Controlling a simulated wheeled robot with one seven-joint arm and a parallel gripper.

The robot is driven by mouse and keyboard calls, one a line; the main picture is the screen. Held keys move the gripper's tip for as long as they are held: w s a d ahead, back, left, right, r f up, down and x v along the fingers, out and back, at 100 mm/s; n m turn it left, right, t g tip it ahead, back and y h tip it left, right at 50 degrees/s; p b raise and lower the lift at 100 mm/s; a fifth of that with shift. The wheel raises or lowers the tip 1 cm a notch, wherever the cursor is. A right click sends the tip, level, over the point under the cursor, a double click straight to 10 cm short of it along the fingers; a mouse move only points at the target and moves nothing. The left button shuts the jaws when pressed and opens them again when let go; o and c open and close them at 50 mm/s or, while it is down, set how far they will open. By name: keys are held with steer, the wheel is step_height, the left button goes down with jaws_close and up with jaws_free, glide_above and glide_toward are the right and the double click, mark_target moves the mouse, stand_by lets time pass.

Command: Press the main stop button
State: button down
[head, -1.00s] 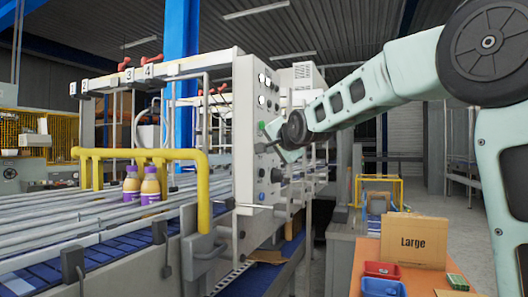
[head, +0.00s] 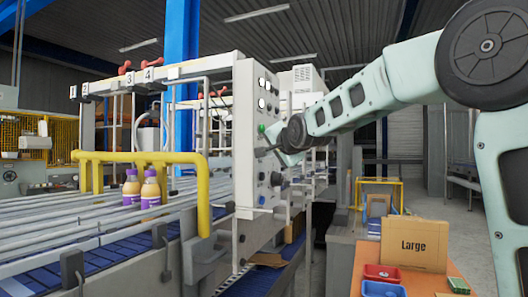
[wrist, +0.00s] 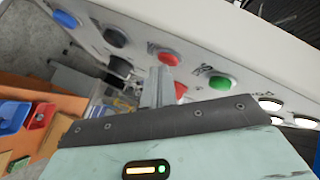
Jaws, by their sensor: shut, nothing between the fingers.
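The control panel (head: 248,175) is a grey upright face on the machine, to the left of my arm in the head view. In the wrist view it carries a row with a blue button (wrist: 65,18), a black button (wrist: 115,38), a red button (wrist: 167,57) and a green button (wrist: 220,82). A second red button (wrist: 181,91) sits just right of my fingers, partly hidden by them. I cannot read the labels to tell which red one is the main stop. My gripper (wrist: 160,74) is shut and empty, its tips close to the panel near both red buttons; contact is unclear.
A black knob (wrist: 120,67) is left of my fingers. White lamps (wrist: 270,104) are at the right. A yellow guard rail (head: 140,156) and bottles (head: 150,188) are on the conveyor.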

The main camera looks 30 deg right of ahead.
steer(key=shift+s+d+r+p, duration=0.15)
steer(key=shift+s+d+p, duration=0.35)
steer(key=shift+p, duration=2.1)
steer(key=shift+s+p, duration=0.2)
steer(key=shift+p, duration=0.15)
steer(key=s+d+p, duration=0.1)
steer(key=s+p, duration=0.1)
steer(key=s+d+p, duration=0.2)
steer(key=p, duration=0.1)
steer(key=shift+p, duration=0.35)
